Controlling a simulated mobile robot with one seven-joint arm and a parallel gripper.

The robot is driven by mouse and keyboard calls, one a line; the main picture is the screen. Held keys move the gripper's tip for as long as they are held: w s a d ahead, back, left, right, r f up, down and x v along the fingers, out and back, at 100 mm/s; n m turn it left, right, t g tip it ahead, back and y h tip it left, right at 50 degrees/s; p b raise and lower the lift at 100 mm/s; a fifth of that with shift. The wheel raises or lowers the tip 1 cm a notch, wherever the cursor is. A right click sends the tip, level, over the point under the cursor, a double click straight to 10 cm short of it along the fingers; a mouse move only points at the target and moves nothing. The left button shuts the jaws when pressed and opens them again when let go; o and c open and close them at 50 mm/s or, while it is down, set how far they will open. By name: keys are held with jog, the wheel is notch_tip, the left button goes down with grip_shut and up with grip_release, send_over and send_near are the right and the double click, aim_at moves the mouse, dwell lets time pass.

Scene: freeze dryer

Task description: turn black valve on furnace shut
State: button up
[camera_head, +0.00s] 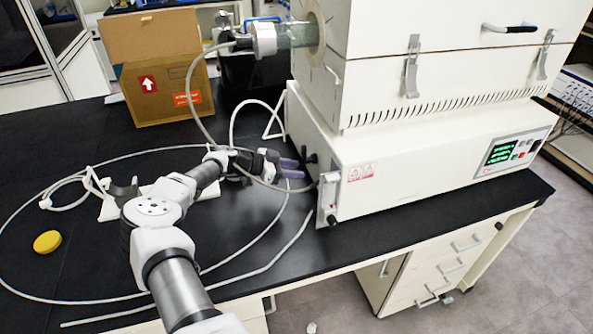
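The white furnace (425,150) stands on the black bench, with a green-lit display on its front. A small black valve-like fitting (311,158) sits on its left side. A black knob (332,220) is at the bottom of the flow meter (328,195) on the front left corner. I cannot tell which is the valve named, nor its turn position. My gripper (294,168), with purple fingertips, is just left of the side fitting and points at it. The fingers are apart with nothing seen between them. A small gap seems to separate them from the fitting.
A pale hose (195,105) runs from the glass tube end down past my gripper to the furnace. Loose tubing (235,262) loops over the bench. A cardboard box (165,85) stands behind, and a yellow disc (47,242) lies at left.

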jog(key=b+v, duration=0.3)
jog(key=v, duration=0.9)
jog(key=shift+b, duration=0.35)
jog(key=shift+a+r, duration=0.15)
jog(key=shift+a, duration=0.05)
